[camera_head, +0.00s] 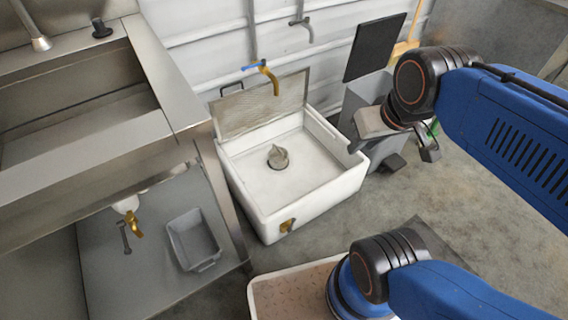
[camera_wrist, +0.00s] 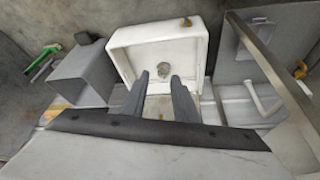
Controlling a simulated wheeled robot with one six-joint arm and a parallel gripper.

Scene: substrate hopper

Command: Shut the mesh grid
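The mesh grid (camera_head: 262,107) stands raised at the back rim of the white hopper sink (camera_head: 248,205), leaning toward the wall, so the basin is uncovered. A grey-beige lump (camera_head: 278,157) sits on the basin floor; it also shows in the wrist view (camera_wrist: 162,69). My gripper (camera_head: 430,146) is up in the air to the right of the sink in the head view. In the wrist view its two dark fingers (camera_wrist: 160,92) are apart and hold nothing visible. A pale strip between them may be the grid, but I cannot tell.
A brass tap with a blue handle (camera_head: 262,72) hangs over the raised grid. A steel counter (camera_head: 180,90) stands close on the left. A grey bin (camera_wrist: 82,80) is beside the sink. A tan-floored tray (camera_head: 290,295) lies in front, with bare floor between.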

